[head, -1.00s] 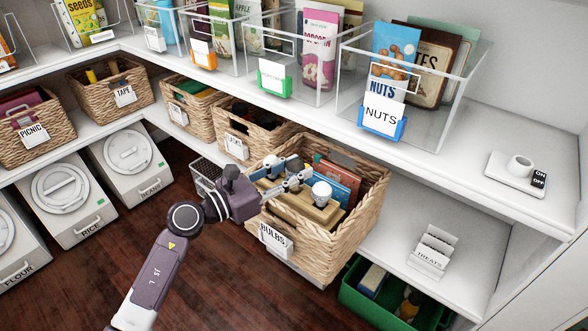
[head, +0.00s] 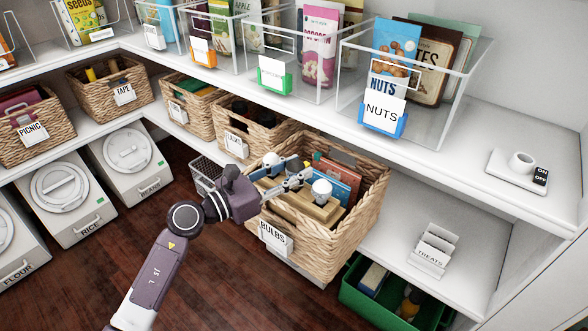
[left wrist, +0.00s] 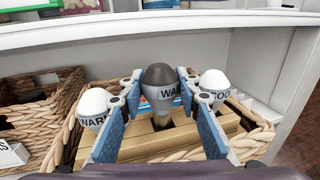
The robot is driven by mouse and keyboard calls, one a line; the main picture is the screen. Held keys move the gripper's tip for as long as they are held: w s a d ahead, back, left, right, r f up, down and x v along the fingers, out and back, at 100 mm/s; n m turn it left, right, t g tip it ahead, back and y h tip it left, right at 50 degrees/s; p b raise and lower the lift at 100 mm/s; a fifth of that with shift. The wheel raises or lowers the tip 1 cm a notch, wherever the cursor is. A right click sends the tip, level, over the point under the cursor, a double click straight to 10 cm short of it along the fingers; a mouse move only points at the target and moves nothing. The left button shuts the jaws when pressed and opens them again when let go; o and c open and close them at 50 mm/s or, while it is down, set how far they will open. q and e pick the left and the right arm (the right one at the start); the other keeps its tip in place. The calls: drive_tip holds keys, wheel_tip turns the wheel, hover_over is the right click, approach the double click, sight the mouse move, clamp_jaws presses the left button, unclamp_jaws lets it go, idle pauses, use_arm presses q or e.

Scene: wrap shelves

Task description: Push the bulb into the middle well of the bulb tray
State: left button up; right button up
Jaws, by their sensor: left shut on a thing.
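The wooden bulb tray (head: 318,213) sits inside the wicker basket labelled BULBS, and also shows in the left wrist view (left wrist: 150,150). My left gripper (left wrist: 160,84) is shut on the dark-topped bulb (left wrist: 159,76), one finger on each side. This bulb is upright over the middle of the tray, its narrow base pointing down. Its top is higher in the wrist picture than the white bulbs at left (left wrist: 94,102) and right (left wrist: 214,80). How deep its base is in the well I cannot tell. In the head view my left gripper (head: 285,176) reaches over the basket. My right gripper is not in view.
The BULBS basket (head: 345,240) has high woven walls around the tray, with booklets (head: 340,180) behind it. A white shelf (head: 440,140) with clear bins overhangs at the back. A green crate (head: 375,308) stands low at right. The floor in front is clear.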

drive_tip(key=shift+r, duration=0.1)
use_arm(q)
drive_tip(key=shift+f, duration=0.3)
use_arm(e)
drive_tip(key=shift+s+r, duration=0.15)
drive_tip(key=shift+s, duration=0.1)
use_arm(q)
drive_tip(key=shift+f+b, duration=0.6)
drive_tip(key=shift+b, duration=0.2)
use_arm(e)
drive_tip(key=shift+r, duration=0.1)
use_arm(q)
drive_tip(key=o, duration=1.1)
drive_tip(key=shift+c, duration=0.2)
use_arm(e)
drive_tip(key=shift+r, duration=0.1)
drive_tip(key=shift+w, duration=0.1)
